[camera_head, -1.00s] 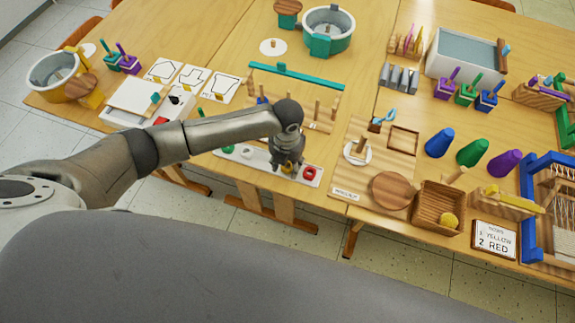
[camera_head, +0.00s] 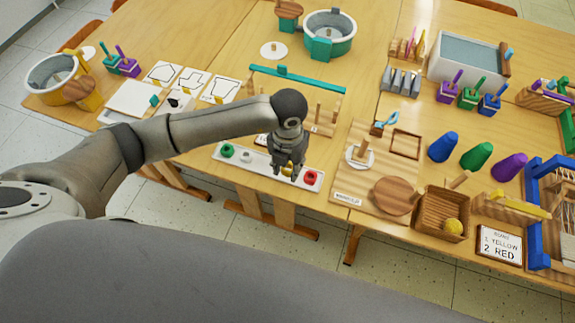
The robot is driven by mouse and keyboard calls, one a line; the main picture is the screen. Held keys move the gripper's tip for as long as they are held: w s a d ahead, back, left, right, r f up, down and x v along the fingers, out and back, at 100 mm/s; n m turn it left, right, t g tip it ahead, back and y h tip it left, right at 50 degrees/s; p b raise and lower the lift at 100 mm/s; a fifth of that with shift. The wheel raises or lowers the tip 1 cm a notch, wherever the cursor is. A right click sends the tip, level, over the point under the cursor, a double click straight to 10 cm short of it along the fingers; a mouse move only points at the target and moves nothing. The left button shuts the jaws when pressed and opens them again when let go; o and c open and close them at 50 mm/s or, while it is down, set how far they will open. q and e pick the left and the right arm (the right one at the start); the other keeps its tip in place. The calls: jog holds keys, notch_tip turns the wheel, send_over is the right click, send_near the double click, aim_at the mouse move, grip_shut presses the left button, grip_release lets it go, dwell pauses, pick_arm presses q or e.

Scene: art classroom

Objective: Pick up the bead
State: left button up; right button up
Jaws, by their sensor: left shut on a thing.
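My left gripper (camera_head: 288,176) points down over the white bead tray (camera_head: 262,168) at the front edge of the table. It is shut on a yellow bead (camera_head: 288,168), mostly hidden by the fingers. I cannot tell whether the bead is clear of the tray. A green bead (camera_head: 228,150) and a white bead (camera_head: 246,156) sit on the tray to the left of the gripper, and a red bead (camera_head: 311,177) sits close to its right. My right gripper is not in view.
A wooden box (camera_head: 430,210) holding a yellow ball (camera_head: 453,226) stands to the right, beside a sign (camera_head: 499,243) reading 1 yellow, 2 red. A teal bar rack (camera_head: 297,80) stands behind the arm.

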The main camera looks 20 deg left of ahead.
pick_arm(q)
jog(key=s+d+r+b, duration=0.2)
jog(key=s+d+r, duration=0.2)
jog(key=s, duration=0.6)
notch_tip(320, 180, up, 3)
jog(key=shift+s+f, duration=0.1)
jog(key=shift+s, duration=0.2)
